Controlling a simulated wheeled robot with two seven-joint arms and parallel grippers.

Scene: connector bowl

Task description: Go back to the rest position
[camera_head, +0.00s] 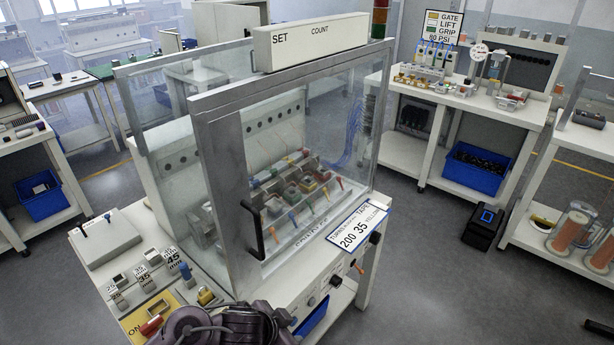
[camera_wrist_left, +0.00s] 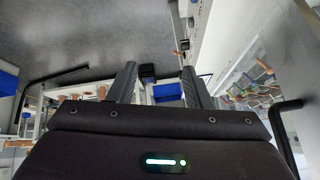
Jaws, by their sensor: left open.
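My left gripper shows in the left wrist view (camera_wrist_left: 158,74) with its two dark fingers spread apart and nothing between them. In the head view, the dark left arm and wrist (camera_head: 225,325) are at the bottom edge, in front of the machine's lower front corner; the fingertips cannot be made out there. The glass-doored machine (camera_head: 200,130) stands in the middle, its metal-framed front panel upright. Its black door handle (camera_head: 257,232) is above and apart from the wrist. A black bar like this handle (camera_wrist_left: 288,122) shows at the right of the left wrist view. My right gripper is not in view.
A control shelf (camera_head: 135,260) with switches and numbered labels lies left of the machine. A white bench (camera_head: 480,110) with a blue bin (camera_head: 475,170) stands at the back right. A dark box (camera_head: 484,226) is on the floor. Open grey floor lies right of the machine.

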